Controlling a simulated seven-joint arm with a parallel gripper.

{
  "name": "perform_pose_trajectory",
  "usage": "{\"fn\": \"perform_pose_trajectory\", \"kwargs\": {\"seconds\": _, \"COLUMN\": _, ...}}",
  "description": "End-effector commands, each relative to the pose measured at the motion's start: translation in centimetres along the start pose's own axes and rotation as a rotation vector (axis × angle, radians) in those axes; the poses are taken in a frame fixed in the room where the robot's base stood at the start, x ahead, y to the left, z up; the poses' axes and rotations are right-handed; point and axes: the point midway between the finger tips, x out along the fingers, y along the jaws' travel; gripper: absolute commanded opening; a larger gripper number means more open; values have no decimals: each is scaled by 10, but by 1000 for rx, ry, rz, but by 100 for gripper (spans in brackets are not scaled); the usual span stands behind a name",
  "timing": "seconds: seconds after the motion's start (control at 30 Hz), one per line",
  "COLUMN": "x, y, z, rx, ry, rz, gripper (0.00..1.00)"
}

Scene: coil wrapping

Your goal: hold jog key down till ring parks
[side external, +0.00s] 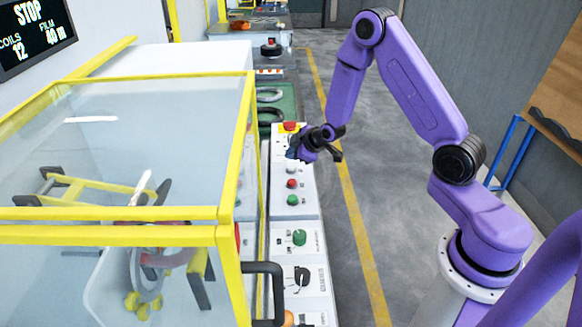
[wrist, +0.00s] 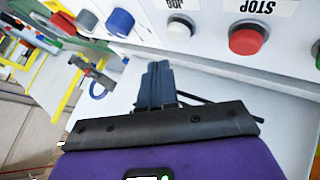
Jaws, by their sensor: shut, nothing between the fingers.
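My gripper (side external: 297,153) is shut and empty, above the upper part of the control panel (side external: 306,217) in the side view. In the wrist view its dark fingertips (wrist: 158,75) are together, apart from the panel face. The pale jog key (wrist: 182,24) sits by an upside-down JOG label, beyond the fingertips. The red stop button (wrist: 247,38) is right of it. In the side view a pale button (side external: 291,169) shows just below the gripper, above a red one (side external: 291,183). The ring (side external: 146,268) is behind the clear guard, partly hidden by yellow framing.
The display (side external: 32,38) reads STOP, coils 12, film 40 m. A red emergency button (side external: 290,126) is just beyond my gripper. A green button (side external: 292,200), a green knob (side external: 299,237) and a black knob (side external: 302,276) lie nearer. The yellow-framed guard (side external: 238,165) stands left; the right floor is clear.

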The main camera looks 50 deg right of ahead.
Motion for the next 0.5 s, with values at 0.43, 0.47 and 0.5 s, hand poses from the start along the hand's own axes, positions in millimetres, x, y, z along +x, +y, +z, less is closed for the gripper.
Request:
{"fn": "perform_pose_trajectory", "kwargs": {"seconds": 0.43, "x": 9, "y": -7, "z": 7, "rx": 0, "ry": 1, "rz": 0, "gripper": 0}}
{"fn": "perform_pose_trajectory", "kwargs": {"seconds": 0.47, "x": 9, "y": -7, "z": 7, "rx": 0, "ry": 1, "rz": 0, "gripper": 0}}
{"fn": "perform_pose_trajectory", "kwargs": {"seconds": 0.5, "x": 9, "y": -7, "z": 7, "rx": 0, "ry": 1, "rz": 0, "gripper": 0}}
